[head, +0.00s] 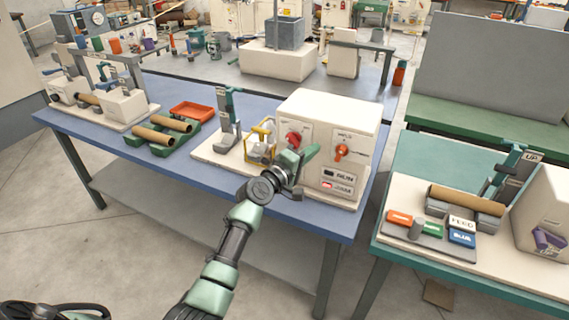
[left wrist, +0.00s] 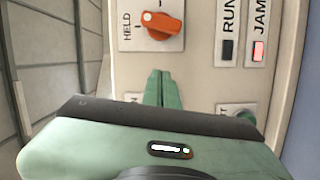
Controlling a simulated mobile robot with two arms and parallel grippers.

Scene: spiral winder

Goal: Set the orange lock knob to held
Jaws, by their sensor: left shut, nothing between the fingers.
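The orange lock knob (head: 342,152) is on the front of the cream machine box (head: 335,106). It shows large at the top of the left wrist view (left wrist: 163,27), where its white dot lies at its left end, on the side of the HELD label (left wrist: 126,25). I cannot tell whether it sits exactly on that mark. My left gripper (head: 313,151) is in front of the panel, to the left of the knob in the head view. Its green fingers are shut and empty, and in the left wrist view (left wrist: 160,88) they are below the knob, apart from it.
A red knob (head: 293,139) is left of my gripper on the same box. The JAM lamp (left wrist: 259,50) is lit red and the RUN lamp (left wrist: 227,48) is dark. A yellow frame (head: 261,140) stands beside the box on the blue table (head: 185,100).

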